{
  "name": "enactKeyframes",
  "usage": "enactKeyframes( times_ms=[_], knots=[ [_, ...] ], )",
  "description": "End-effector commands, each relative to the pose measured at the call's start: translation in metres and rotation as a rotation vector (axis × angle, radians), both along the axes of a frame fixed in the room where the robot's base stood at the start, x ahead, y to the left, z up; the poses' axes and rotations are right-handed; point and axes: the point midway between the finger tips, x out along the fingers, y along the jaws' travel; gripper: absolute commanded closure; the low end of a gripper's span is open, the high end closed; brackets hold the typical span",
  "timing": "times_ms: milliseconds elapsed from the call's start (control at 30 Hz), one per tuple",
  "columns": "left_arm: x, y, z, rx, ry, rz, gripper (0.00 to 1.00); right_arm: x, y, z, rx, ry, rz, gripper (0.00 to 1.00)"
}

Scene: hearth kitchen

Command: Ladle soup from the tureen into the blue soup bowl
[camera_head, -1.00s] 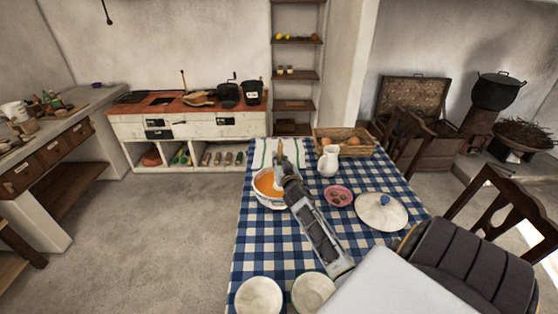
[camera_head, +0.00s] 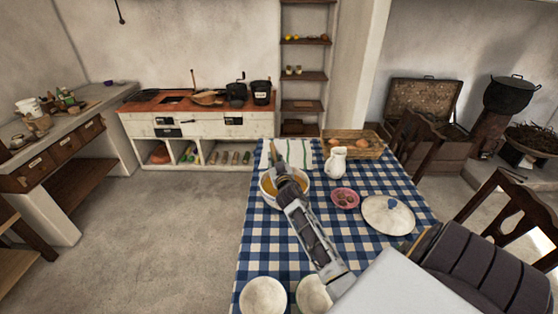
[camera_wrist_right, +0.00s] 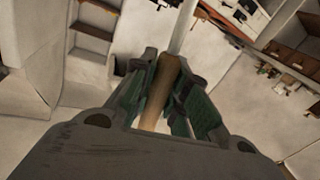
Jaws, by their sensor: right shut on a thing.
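The tureen (camera_head: 304,198) is a white pot of orange soup on the checked tablecloth, partly hidden behind my right arm. My right gripper (camera_head: 279,168) is over it. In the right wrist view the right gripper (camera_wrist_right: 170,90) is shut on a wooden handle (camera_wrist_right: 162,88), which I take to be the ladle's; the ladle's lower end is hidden. Two pale bowls, a left one (camera_head: 263,296) and a right one (camera_head: 312,294), stand at the near table edge, the right one partly covered by my arm. I cannot tell a blue colour on either. My left gripper is not in view.
A white jug (camera_head: 336,162), a pink dish (camera_head: 345,198) and a white lid with a blue knob (camera_head: 388,214) stand right of the tureen. A basket (camera_head: 352,145) is at the table's far end. Chairs (camera_head: 510,215) flank the right side. Cloth between tureen and bowls is clear.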

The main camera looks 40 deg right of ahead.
Motion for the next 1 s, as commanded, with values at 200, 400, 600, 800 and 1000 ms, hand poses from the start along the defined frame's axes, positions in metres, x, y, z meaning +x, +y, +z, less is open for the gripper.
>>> enactKeyframes(
  times_ms=[200,400,600,800,1000],
  knots=[
    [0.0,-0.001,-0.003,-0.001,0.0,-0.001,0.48,0.006,0.012,0.001,-0.068,0.03,0.0,1.0],
    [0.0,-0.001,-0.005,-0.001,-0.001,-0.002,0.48,0.011,0.023,0.002,-0.131,0.059,0.0,1.0],
    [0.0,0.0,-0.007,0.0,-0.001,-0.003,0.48,0.016,0.034,0.002,-0.192,0.088,0.0,1.0],
    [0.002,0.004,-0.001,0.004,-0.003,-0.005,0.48,0.019,0.04,0.01,-0.232,0.106,-0.001,1.0],
    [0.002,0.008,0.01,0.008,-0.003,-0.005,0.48,0.019,0.04,0.023,-0.231,0.106,-0.001,1.0]
  ],
)
